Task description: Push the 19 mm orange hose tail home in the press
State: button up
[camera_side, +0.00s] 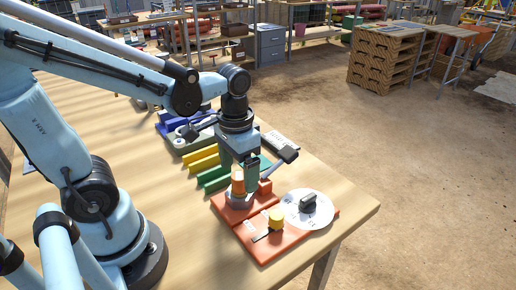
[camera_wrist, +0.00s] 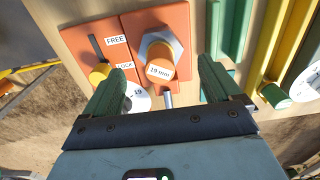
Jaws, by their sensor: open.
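The orange hose tail (camera_side: 238,184) stands upright in a grey hex seat (camera_side: 236,201) on the orange press plate (camera_side: 262,246). In the wrist view the hose tail (camera_wrist: 160,71) shows its end marked "19 mm". My gripper (camera_side: 246,178) points down beside and above it. In the wrist view the green fingers of my gripper (camera_wrist: 162,68) are apart, one on each side of the hose tail, with gaps showing; nothing is held. How deep the tail sits cannot be told. A yellow knob (camera_wrist: 99,74) in a slot is at the LOCK end.
A white dial with a black handle (camera_side: 309,207) is at the press's right. Green (camera_side: 217,178) and yellow (camera_side: 203,160) channels and a blue block (camera_side: 170,125) lie behind. The table's right edge is near the press. Bare table lies to the left.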

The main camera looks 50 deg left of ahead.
jog(key=shift+r, duration=2.6)
notch_tip(320, 180, up, 12)
jog(key=t, duration=0.7)
send_over(239, 176)
jog(key=w, duration=0.3)
notch_tip(239, 176, down, 12)
jog(key=shift+s, duration=0.25)
